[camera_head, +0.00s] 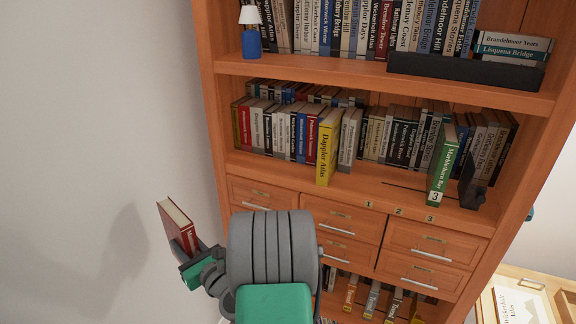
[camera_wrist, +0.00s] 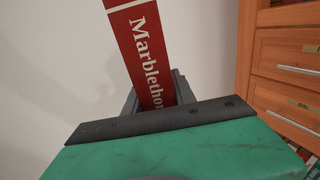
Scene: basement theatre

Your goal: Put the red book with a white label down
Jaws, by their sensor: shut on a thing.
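The red book (camera_head: 176,226) is held up at the lower left of the head view, in front of the bare wall and left of the bookcase. My gripper (camera_head: 187,255) is shut on its lower end. In the wrist view the red book (camera_wrist: 148,55) stands up from between the jaws of my gripper (camera_wrist: 155,95). The rest of the lettering and the book's upper end are out of the wrist view.
The wooden bookcase (camera_head: 300,188) has a shelf row with a yellow book (camera_head: 327,150), a leaning green book (camera_head: 441,165) marked 3, and a black bookend (camera_head: 470,187). Number tags 1, 2 and 3 sit along the front, above drawers. Bare shelf shows between the yellow and green books.

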